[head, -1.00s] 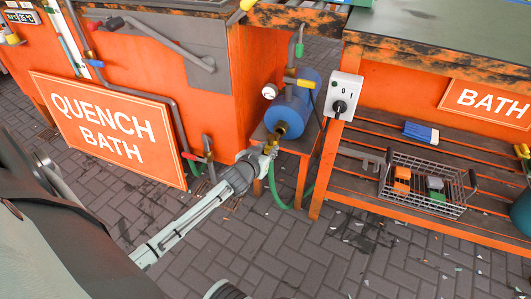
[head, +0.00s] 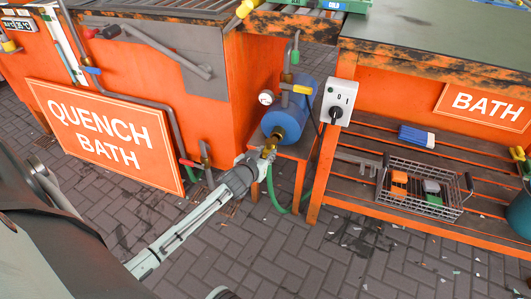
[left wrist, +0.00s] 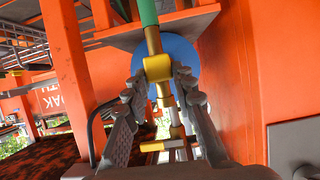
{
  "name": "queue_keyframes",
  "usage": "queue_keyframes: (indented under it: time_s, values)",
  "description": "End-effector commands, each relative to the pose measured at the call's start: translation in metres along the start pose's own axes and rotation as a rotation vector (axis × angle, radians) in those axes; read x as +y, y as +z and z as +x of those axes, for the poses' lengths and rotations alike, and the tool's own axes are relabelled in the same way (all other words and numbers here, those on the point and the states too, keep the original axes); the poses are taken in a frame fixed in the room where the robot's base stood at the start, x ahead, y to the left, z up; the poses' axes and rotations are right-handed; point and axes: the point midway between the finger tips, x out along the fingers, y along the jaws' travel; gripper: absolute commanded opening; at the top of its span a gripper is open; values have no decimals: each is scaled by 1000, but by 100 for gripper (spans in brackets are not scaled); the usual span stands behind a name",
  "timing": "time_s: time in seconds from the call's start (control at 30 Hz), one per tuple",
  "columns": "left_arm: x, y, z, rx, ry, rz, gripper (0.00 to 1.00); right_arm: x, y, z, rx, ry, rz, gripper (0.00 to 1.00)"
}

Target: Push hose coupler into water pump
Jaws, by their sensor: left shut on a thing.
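The water pump is a blue cylinder (head: 288,112) with a brass port at its front, on an orange stand beside the quench bath. My left gripper (head: 262,158) is shut on the brass hose coupler (head: 269,152) just below and in front of that port. In the left wrist view the coupler (left wrist: 158,68) sits between the two grey fingers (left wrist: 160,84), with the green hose (left wrist: 149,12) running from it. The blue pump (left wrist: 182,60) is close behind it. I cannot tell whether the coupler is seated in the port. My right gripper is not in view.
The quench bath's orange wall and sign (head: 105,135) stand to the left. A switch box (head: 338,102) is on the post right of the pump. A wire basket (head: 420,192) and a blue brush (head: 417,136) lie on the slatted shelf.

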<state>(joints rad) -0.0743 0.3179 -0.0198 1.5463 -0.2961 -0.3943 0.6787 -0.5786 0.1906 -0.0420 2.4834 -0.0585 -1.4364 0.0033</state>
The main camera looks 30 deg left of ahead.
Motion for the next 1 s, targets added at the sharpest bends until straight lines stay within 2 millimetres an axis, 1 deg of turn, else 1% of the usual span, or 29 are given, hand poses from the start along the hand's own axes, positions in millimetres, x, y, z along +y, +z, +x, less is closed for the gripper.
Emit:
queue_keyframes:
  time_s: [0.27, 0.7, 1.0]
  values:
    - [0, -2, 2, 2, 0, -1, 0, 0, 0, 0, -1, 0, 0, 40]
    - [0, -6, 11, 2, 0, 0, 0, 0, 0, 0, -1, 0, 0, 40]
    - [0, -6, 11, 2, 0, 0, 0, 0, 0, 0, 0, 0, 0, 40]
